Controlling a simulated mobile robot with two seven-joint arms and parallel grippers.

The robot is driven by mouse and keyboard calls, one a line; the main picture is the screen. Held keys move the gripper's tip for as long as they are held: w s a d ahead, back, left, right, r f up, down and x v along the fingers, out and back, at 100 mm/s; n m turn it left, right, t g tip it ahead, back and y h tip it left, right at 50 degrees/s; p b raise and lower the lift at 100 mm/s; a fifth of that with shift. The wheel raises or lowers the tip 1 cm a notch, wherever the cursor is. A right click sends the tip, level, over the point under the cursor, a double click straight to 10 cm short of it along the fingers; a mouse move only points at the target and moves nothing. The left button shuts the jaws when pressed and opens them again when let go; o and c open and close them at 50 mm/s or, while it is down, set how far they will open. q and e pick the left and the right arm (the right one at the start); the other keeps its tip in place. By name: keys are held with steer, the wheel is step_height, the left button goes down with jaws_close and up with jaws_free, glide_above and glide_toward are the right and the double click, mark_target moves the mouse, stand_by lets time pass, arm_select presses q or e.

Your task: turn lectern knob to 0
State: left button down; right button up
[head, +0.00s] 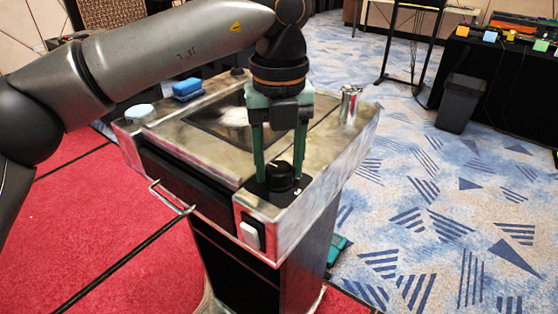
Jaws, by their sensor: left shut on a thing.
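The lectern (175,150) stands in the middle of the head view, with a worn metal top. Its black knob (280,179) sits on a dark plate at the near right corner of the top. A pale mark shows on the knob, but its setting is too small to read. My left gripper (280,168) points straight down over the knob. Its green fingers are shut on the knob, one on each side. My right gripper is not in view.
On the lectern top are a blue sponge-like block (187,88), a pale round thing (139,113) and a metal canister (349,104). A handle (171,197) juts from the front. A black bin (461,102) and a dark-draped table stand at the right. Patterned carpet lies clear at the right.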

mark_target(279, 167)
arm_select(q)
steer(key=shift+c, duration=1.3)
jaws_free()
steer(key=shift+r, duration=0.1)
step_height(279, 167, up, 12)
steer(key=p, duration=0.2)
steer(key=shift+r, duration=0.2)
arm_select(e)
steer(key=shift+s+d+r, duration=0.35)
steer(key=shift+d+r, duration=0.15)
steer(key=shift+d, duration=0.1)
arm_select(q)
steer(key=shift+s, duration=0.1)
